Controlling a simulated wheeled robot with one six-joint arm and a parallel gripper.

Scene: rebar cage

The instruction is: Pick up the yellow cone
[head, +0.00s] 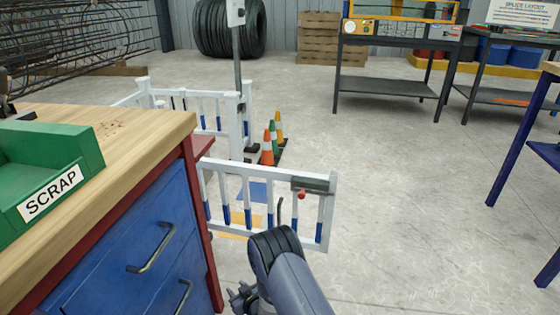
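The yellow cone (279,124) stands upright on the floor area behind the white fence, farthest back in a short row of cones. A green cone (273,139) and an orange cone with white bands (267,152) stand in front of it and hide part of it. My gripper (243,298) shows only as a dark shape at the bottom of the head view, far on the near side of the cones. Its fingers are too unclear to tell open from shut.
A white fence panel (262,191) with a grey latch (315,184) stands between my arm and the cones. A blue workbench (140,245) with a green scrap bin (50,170) fills the left. Open concrete floor (400,190) lies to the right.

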